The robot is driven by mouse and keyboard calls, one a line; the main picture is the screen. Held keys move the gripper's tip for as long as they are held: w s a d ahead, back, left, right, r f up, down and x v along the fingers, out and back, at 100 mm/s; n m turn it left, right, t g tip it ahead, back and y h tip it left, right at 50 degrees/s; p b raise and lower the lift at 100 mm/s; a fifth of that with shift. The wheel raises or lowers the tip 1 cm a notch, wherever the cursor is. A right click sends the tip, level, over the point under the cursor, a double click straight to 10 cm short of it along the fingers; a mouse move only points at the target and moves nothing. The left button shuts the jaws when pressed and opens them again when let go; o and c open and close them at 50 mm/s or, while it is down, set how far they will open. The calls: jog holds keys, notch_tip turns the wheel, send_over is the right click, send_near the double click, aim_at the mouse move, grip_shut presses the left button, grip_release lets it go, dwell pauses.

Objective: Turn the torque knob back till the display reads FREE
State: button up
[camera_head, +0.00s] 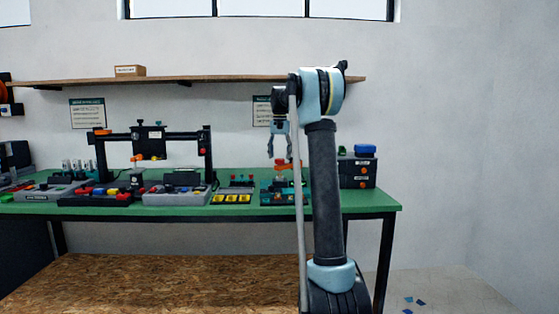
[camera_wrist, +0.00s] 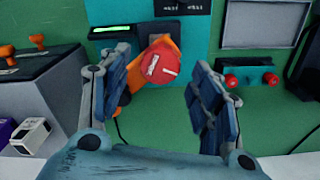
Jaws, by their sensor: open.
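A red round knob (camera_wrist: 160,65) with white marks on its face shows in the wrist view, in front of an orange part (camera_wrist: 136,84) and a teal panel (camera_wrist: 140,13). I take it to be the torque knob. A small lit green strip (camera_wrist: 111,29), perhaps the display, is at the upper left of the knob; its text is too small to read. My gripper (camera_wrist: 158,76) is open, with its blue-grey fingers left and right of the knob and nothing held. In the head view my gripper (camera_head: 278,153) hangs above the bench, over a red-and-orange device (camera_head: 288,166).
The green bench (camera_head: 375,199) carries several devices to the left, including a black gantry frame (camera_head: 208,150). A dark box with a blue top (camera_head: 357,170) stands right of my arm. In the wrist view, a panel with red knobs (camera_wrist: 250,78) is at right and a grey-black box (camera_wrist: 40,85) at left.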

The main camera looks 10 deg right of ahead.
jog(key=shift+f, duration=0.9)
jog(key=c, duration=1.1)
jog(key=shift+o, duration=0.2)
jog(key=shift+n, duration=0.4)
jog(key=n, duration=0.5)
jog(key=shift+n, duration=0.3)
jog(key=n, duration=0.6)
jog(key=shift+a, duration=0.1)
jog(key=shift+n, duration=0.3)
